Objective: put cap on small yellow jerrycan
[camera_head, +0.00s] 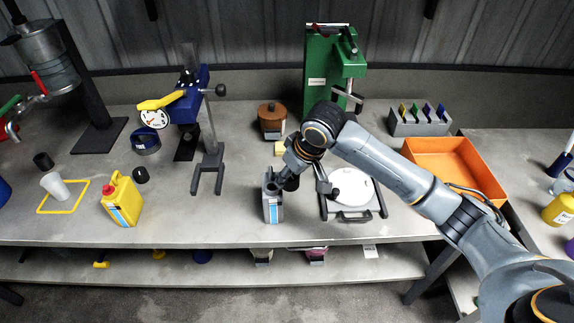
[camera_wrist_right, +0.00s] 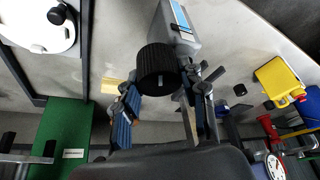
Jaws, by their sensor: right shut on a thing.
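The small yellow jerrycan (camera_head: 124,203) stands upright on the bench at the left, with a blue-white label and a small red part at its top. It also shows at the right of the right wrist view (camera_wrist_right: 278,80). My right gripper (camera_head: 290,174) is well to its right, close to a grey jerrycan (camera_head: 273,208). It is shut on a black ribbed cap (camera_wrist_right: 158,66), which shows between its fingers in the right wrist view. The cap appears beside the grey jerrycan's top; contact between them cannot be told. My left gripper is not in view.
A loose black cap (camera_head: 140,175) lies behind the yellow jerrycan and another (camera_head: 43,161) lies farther left. A white cup (camera_head: 55,186) stands at a yellow frame (camera_head: 76,207). A grey-and-black stand (camera_head: 208,170) rises between the jerrycans. An orange tray (camera_head: 455,165) is at the right.

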